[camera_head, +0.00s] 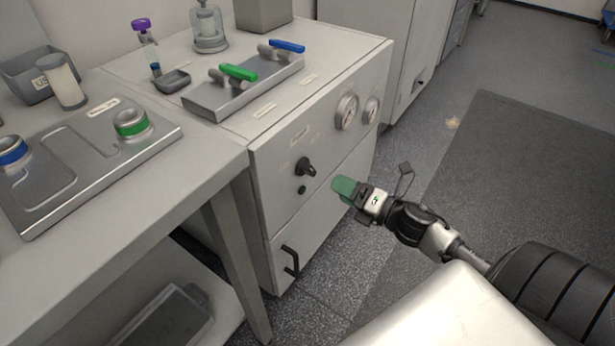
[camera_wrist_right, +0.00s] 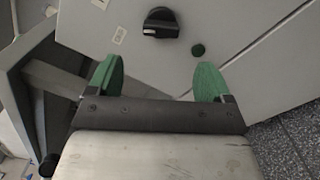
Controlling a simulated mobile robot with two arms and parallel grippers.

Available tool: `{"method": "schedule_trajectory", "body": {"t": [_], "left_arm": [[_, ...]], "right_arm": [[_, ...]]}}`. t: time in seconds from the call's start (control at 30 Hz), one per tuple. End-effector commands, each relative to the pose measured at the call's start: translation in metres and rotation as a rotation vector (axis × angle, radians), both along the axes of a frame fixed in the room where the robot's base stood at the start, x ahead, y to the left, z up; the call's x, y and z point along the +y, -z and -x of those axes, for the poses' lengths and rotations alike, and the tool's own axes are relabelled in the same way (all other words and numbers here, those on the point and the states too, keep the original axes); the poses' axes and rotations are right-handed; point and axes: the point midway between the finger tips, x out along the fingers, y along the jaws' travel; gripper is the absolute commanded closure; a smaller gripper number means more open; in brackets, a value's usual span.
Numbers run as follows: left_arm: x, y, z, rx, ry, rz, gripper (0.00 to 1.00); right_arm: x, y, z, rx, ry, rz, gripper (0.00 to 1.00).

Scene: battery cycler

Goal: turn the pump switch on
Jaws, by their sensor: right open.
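My right gripper (camera_head: 343,187) is in front of the panel, to the right of the knob and slightly lower. Its green-padded fingers (camera_wrist_right: 158,82) are apart with nothing between them, not touching the knob. My left gripper is not in view.
Two round gauges (camera_head: 347,111) sit right of the knob on the panel. A black door handle (camera_head: 290,261) is below. Valves with green (camera_head: 239,72) and blue (camera_head: 287,46) levers are on top. A metal bench (camera_head: 205,178) stands left. Open floor (camera_head: 500,150) lies right.

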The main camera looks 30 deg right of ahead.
Motion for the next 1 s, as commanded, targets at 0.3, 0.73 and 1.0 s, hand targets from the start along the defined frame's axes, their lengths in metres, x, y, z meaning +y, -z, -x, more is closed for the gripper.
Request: {"method": "schedule_trajectory", "body": {"t": [0.3,0.73,1.0], "left_arm": [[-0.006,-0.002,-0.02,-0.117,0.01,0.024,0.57],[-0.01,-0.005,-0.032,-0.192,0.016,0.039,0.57],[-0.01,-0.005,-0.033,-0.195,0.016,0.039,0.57]], "right_arm": [[0.021,-0.001,-0.053,-0.001,0.001,-0.003,0.19],[0.036,0.0,-0.09,0.003,0.003,-0.003,0.19],[0.036,0.0,-0.09,0.003,0.003,-0.004,0.22]]}}
